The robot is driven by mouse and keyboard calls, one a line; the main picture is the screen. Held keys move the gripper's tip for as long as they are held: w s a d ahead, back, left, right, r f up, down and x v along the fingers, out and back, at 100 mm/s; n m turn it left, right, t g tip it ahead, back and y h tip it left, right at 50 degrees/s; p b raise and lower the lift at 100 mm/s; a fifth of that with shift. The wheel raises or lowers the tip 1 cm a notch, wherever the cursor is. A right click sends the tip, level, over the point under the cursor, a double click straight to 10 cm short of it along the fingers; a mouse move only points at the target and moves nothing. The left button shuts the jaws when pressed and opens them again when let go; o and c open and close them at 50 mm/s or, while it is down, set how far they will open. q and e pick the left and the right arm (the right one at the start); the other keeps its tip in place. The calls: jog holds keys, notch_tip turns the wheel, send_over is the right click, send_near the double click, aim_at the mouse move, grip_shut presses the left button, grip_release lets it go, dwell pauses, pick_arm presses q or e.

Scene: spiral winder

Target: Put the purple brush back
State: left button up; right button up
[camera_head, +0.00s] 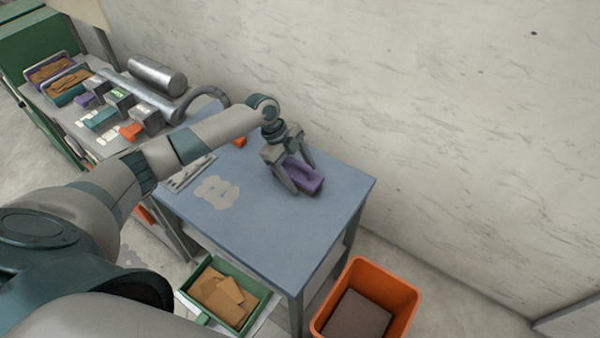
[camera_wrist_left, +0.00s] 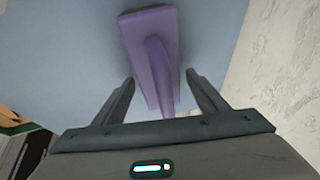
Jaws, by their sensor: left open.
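The purple brush (camera_head: 305,178) lies on the blue-grey table (camera_head: 262,240) near its back right part. In the left wrist view the purple brush (camera_wrist_left: 150,55) shows a flat block with a raised handle pointing toward my gripper. My left gripper (camera_head: 289,190) is open at the brush, with its fingers reaching down beside it. In the left wrist view the fingers of my left gripper (camera_wrist_left: 162,95) stand apart on either side of the brush's near end. My right gripper is not in view.
A pale patch (camera_head: 217,192) marks the tabletop. A machine bench with a metal roller (camera_head: 157,76) is at the left. The wall is close behind the table.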

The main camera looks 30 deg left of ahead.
pick_arm(q)
jog(key=b+v, duration=0.3)
jog(key=v, duration=0.9)
jog(key=shift+b, duration=0.35)
dwell(1.0)
